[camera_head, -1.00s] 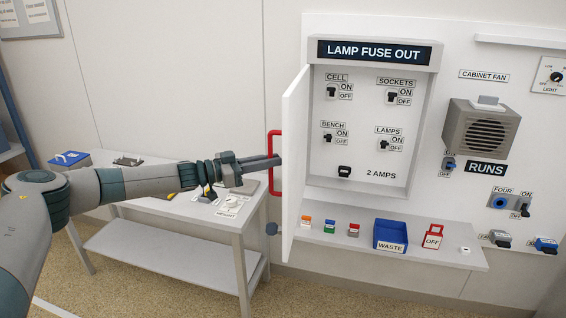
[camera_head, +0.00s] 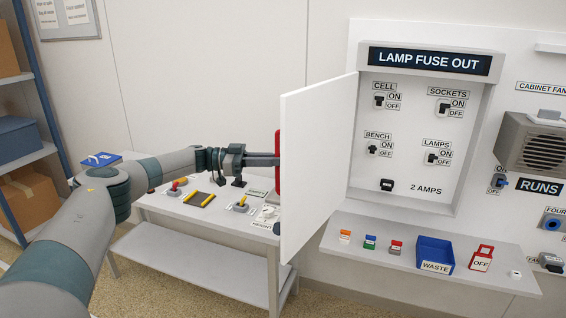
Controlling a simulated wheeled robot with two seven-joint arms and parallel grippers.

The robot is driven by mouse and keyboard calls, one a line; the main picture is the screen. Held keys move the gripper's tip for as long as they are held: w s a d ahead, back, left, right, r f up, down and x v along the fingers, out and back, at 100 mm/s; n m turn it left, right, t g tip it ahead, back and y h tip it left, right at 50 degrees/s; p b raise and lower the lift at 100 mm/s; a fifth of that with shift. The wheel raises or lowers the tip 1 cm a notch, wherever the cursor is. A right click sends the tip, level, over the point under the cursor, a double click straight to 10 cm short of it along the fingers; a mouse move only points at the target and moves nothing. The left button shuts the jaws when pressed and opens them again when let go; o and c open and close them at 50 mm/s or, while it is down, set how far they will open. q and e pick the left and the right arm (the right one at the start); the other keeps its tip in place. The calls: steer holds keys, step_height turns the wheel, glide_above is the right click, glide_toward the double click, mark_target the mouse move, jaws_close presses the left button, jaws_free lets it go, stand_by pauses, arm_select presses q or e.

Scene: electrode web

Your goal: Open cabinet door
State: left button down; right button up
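The white cabinet door (camera_head: 312,165) stands open, swung out to the left of the cabinet (camera_head: 430,130). Its red handle (camera_head: 278,165) shows only as a strip at the door's left edge; the rest is hidden behind the door. My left gripper (camera_head: 268,160) reaches in from the left with its fingers at the handle. The fingertips are hidden by the handle and door, so I cannot tell whether they are closed on it. Inside the cabinet are the CELL, SOCKETS, BENCH and LAMPS switches and a black fuse (camera_head: 387,185). My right gripper is not in view.
A shelf below the cabinet holds coloured fuses (camera_head: 370,242), a blue WASTE bin (camera_head: 435,254) and a red OFF tag (camera_head: 481,258). A grey side table (camera_head: 215,225) with switches stands under my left arm. Shelving with boxes (camera_head: 22,140) is at far left.

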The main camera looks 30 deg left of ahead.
arm_select(q)
steer(key=shift+w+d+r, duration=0.1)
steer(key=shift+d+r, duration=0.05)
steer(key=shift+r, duration=0.15)
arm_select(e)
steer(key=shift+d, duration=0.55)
